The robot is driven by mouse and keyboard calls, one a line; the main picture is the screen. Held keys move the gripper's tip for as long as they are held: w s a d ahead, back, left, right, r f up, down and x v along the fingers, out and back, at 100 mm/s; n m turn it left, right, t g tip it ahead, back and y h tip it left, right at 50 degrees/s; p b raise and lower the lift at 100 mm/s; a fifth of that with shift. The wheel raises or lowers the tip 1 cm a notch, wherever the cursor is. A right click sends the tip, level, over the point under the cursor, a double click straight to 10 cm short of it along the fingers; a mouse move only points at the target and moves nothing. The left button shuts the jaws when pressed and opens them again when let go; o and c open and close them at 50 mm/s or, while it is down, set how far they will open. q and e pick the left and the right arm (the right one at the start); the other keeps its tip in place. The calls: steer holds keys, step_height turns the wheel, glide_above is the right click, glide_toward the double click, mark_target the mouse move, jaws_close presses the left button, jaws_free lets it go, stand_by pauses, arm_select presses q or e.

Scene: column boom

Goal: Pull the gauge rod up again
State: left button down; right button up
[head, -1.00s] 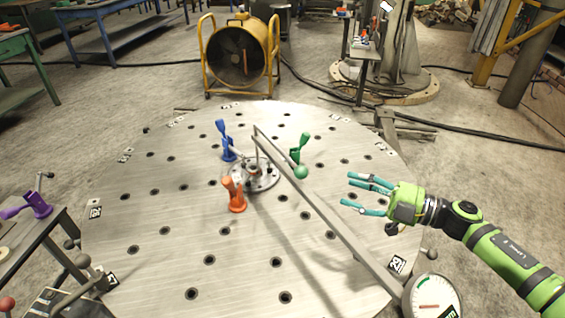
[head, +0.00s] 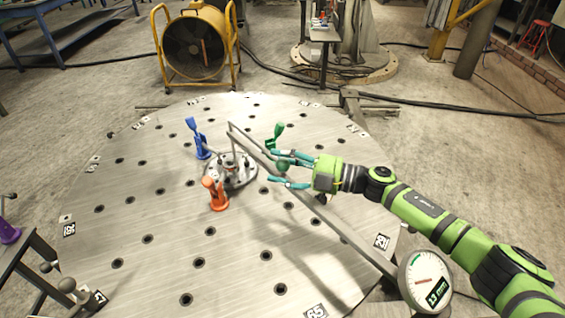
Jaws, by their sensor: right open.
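The gauge rod (head: 338,223) is a long grey bar slanting over the round steel table. Its far end is by a thin upright post near the hub (head: 233,168), and a round white dial (head: 425,279) is at its near end. A green ball (head: 283,166) sits along the bar. My right gripper (head: 272,167) is open, its teal fingers on either side of the green ball. I cannot tell whether they touch it. My left gripper is not in view.
Blue (head: 197,138), orange (head: 215,194) and green (head: 275,135) clamps stand around the hub. The table (head: 160,235) is otherwise largely clear, with holes. A yellow fan (head: 195,48) stands behind it. A purple clamp (head: 8,231) is on a side bench at left.

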jaws_close()
step_height(320, 180, up, 10)
steer(key=p, duration=0.8)
steer(key=shift+w+r, duration=0.1)
jaws_free()
